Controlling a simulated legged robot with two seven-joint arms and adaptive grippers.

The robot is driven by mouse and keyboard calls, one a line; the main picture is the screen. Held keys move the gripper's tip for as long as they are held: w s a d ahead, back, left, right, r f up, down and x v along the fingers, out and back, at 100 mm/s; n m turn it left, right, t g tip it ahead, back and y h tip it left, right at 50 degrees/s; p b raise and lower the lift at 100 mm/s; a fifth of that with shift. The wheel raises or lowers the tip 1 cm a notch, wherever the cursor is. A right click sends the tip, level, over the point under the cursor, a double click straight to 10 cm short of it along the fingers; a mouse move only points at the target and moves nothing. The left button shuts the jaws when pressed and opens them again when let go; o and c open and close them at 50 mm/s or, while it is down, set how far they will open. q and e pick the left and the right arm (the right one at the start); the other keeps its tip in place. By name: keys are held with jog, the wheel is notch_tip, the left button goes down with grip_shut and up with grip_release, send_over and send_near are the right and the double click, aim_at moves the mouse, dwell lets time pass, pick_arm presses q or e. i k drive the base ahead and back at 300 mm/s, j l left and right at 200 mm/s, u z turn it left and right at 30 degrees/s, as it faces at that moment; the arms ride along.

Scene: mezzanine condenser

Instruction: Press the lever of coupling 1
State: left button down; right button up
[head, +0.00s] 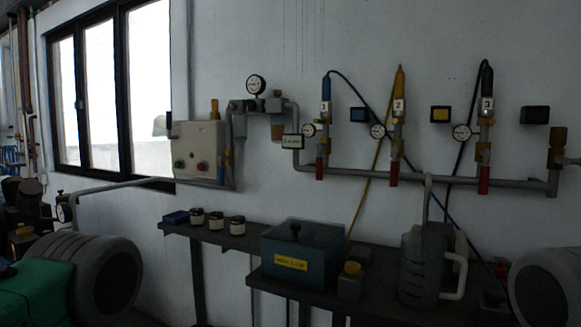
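Coupling 1 (325,107) is on the wall pipework, marked by a white plate with a 1. A blue hose end (326,86) stands upright on top of it. Below it are a brass-coloured fitting (323,148) and a short red piece (319,169) pointing straight down. I cannot tell which part is the coupling's lever; it is too small and dark. A round gauge (308,130) sits just left of the coupling. Neither of my grippers shows in the head view.
Couplings 2 (398,106) and 3 (487,104), with yellow and black hoses, stand to the right on the same grey pipe (440,180). Below are a dark bench (262,282), a lidded box (303,250) and a grey jug-like vessel (420,270). A control box (198,148) is left.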

aim_at(320, 146)
jog(key=i+j+z, duration=0.25)
jog(key=i+j, duration=0.25)
jog(key=j, duration=0.2)
jog(key=i+j+z, duration=0.15)
jog(key=j, duration=0.2)
jog(key=i+j+z, duration=0.1)
jog(key=i+j, duration=0.15)
jog(key=j, duration=0.15)
jog(key=i+j+z, duration=0.15)
jog(key=j, duration=0.25)
jog(key=i, duration=0.05)
